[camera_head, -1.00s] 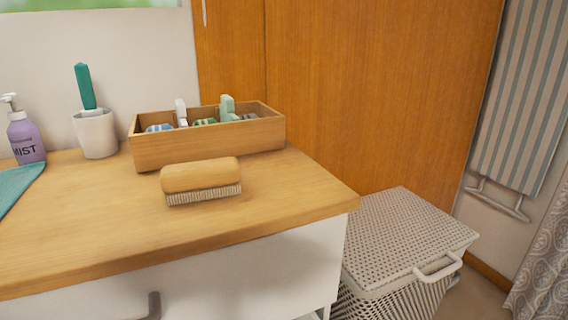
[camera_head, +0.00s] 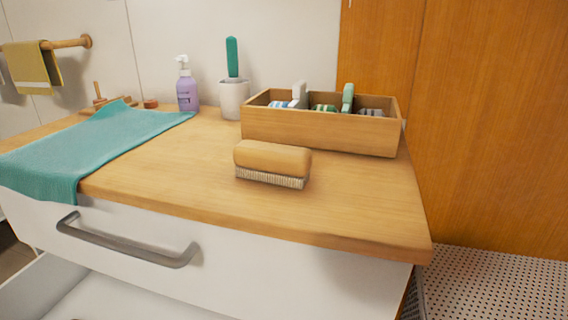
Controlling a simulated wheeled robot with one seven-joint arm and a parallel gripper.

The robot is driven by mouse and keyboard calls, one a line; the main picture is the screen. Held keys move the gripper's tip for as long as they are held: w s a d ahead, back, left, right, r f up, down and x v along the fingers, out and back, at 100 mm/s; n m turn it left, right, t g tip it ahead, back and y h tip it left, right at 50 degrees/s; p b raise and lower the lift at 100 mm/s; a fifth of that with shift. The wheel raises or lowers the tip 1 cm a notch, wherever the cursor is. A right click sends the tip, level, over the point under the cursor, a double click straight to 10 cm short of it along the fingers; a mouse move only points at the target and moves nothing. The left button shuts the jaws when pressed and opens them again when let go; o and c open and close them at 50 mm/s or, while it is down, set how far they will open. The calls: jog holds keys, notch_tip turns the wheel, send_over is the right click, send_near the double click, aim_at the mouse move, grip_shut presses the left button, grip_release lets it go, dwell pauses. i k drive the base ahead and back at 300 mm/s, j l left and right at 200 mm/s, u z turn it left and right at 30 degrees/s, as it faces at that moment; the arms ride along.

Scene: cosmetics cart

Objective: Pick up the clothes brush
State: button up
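The clothes brush (camera_head: 272,162) has a light wooden back and pale bristles. It lies bristles down on the wooden countertop (camera_head: 350,205), near the middle of the view and a little in front of the wooden box. Nothing covers it. My gripper is not in view.
A wooden box (camera_head: 320,129) with several small items stands behind the brush. A white cup (camera_head: 234,100) with a green-handled tool and a purple pump bottle (camera_head: 187,88) stand behind left. A teal towel (camera_head: 95,145) covers the left side. A drawer handle (camera_head: 125,244) sticks out below the counter.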

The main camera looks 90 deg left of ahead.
aim_at(282, 164)
jog(key=i+u, duration=0.15)
jog(key=u, duration=0.3)
jog(key=i+u, duration=0.2)
jog(key=u, duration=0.25)
jog(key=i+l+u, duration=0.1)
jog(key=u, duration=0.35)
